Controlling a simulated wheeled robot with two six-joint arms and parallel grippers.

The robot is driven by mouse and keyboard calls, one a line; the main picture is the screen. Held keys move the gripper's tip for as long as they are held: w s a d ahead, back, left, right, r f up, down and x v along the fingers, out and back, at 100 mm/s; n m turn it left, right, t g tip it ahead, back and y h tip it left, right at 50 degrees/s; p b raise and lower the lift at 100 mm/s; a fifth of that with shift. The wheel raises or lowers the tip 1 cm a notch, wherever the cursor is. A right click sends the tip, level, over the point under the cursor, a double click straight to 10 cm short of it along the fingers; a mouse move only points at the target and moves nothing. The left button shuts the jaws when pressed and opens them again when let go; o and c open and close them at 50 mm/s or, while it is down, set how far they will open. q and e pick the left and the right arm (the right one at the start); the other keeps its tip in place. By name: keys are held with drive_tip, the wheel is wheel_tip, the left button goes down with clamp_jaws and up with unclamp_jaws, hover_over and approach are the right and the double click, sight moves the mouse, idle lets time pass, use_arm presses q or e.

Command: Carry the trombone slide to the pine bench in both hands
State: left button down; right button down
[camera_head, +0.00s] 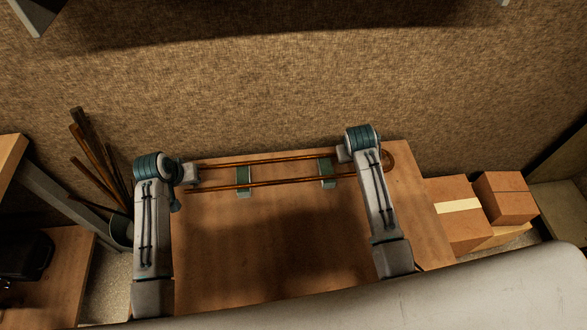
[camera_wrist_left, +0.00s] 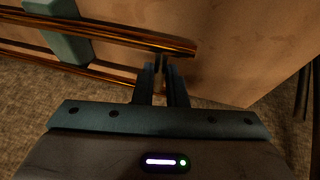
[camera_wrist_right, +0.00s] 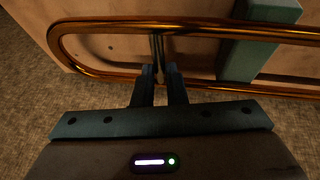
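The trombone slide is two long, thin brass tubes (camera_head: 270,182) side by side, joined by a round bend at the right end. It lies across two green rests (camera_head: 243,182) on a wooden bench top. My left gripper (camera_wrist_left: 160,65) is over the tubes' left end, its narrow fingers crossing close to the tubes. My right gripper (camera_wrist_right: 157,60) is beside the bend (camera_wrist_right: 62,45), its fingertips between the tubes in that view. Each pair of fingers shows only a narrow gap; I cannot tell whether they grip anything.
Cardboard boxes (camera_head: 460,215) stand right of the bench top (camera_head: 270,260). A bin of dark rods (camera_head: 95,160) stands to the left, near another wooden table (camera_head: 65,275) with a black object. Carpeted floor beyond the bench is clear. I cannot tell which surface is the pine bench.

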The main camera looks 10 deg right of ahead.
use_arm(q)
drive_tip(key=shift+r, duration=0.1)
use_arm(e)
drive_tip(key=shift+r, duration=0.1)
